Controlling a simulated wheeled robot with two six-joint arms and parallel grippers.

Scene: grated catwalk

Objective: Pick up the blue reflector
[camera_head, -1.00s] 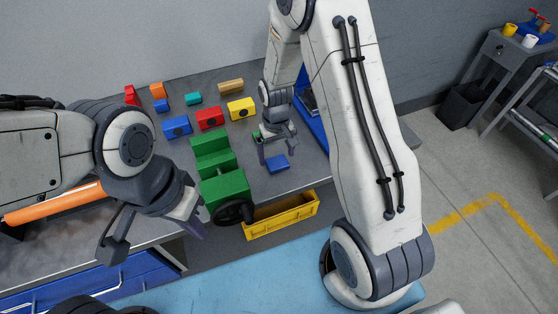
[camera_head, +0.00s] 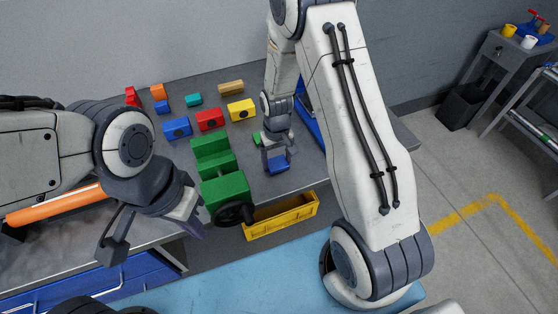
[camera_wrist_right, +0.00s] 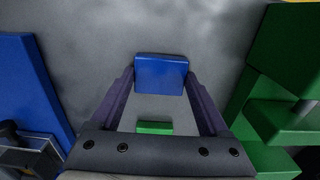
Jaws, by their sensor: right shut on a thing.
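The blue reflector (camera_head: 278,164) is a small blue block on the grey table, near its front edge and right of the green toy vehicle. My right gripper (camera_head: 278,158) reaches down and is shut on it, one finger at each side. In the right wrist view the blue reflector (camera_wrist_right: 161,76) sits between the two fingertips (camera_wrist_right: 161,80). I cannot tell whether it is clear of the table. My left gripper (camera_head: 152,232) is open and empty in front of the table's left part.
The green vehicle (camera_head: 223,187) with a black wheel stands left of my right gripper. A small green piece (camera_wrist_right: 155,127) lies near it. Red (camera_head: 210,119), yellow (camera_head: 241,110) and other blocks lie behind. A yellow bin (camera_head: 283,217) is at the front edge.

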